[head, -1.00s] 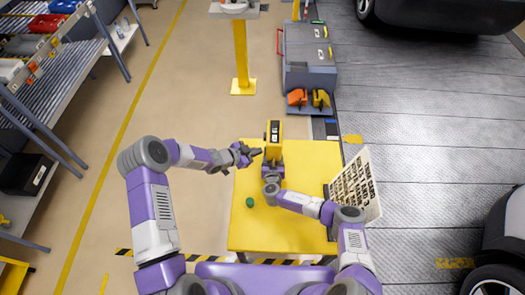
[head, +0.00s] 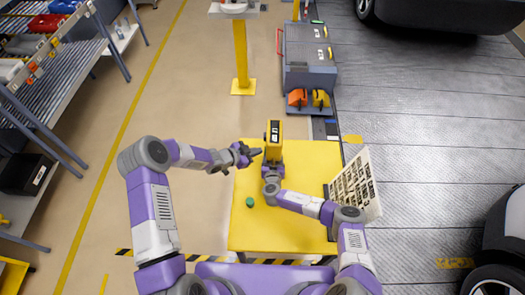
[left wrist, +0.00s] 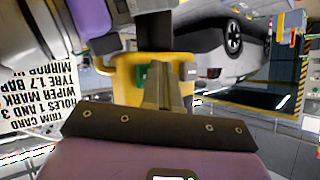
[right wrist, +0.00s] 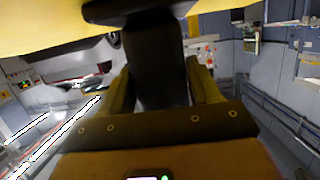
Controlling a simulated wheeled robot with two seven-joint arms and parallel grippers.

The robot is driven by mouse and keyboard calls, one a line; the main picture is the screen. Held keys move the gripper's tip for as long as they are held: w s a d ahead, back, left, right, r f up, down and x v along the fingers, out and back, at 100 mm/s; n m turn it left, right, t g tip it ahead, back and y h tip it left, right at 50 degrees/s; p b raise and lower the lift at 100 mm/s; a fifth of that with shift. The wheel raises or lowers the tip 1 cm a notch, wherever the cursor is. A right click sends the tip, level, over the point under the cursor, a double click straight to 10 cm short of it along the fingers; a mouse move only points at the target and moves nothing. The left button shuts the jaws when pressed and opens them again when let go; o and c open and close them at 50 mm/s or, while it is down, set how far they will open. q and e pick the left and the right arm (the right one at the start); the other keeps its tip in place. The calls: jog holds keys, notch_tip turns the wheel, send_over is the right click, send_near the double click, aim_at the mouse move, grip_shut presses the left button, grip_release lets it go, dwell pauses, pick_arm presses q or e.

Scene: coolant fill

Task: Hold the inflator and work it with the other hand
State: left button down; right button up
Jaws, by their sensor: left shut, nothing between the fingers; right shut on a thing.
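The inflator (head: 273,142) is a yellow tool with a dark patch, held above the far edge of the yellow table (head: 285,230). My right gripper (head: 272,172) is shut on it; the right wrist view shows its black grip (right wrist: 155,75) between the fingers, with a yellow part above. My left gripper (head: 255,152) is shut and empty, just left of the inflator; I cannot tell whether they touch. In the left wrist view, the shut fingers (left wrist: 166,88) stand before a yellow body with a green patch, apparently the inflator (left wrist: 125,80).
A small green object (head: 250,202) lies on the table's left part. A printed card (head: 355,185) stands tilted at its right edge. A grey cabinet (head: 308,60) stands beyond, with orange and yellow items at its foot. Shelving is on the left, cars on the right.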

pick_arm(q)
jog(key=shift+a, duration=0.95)
jog(key=shift+a, duration=2.5)
pick_arm(e)
jog(key=o, duration=1)
pick_arm(q)
jog(key=shift+r, duration=0.15)
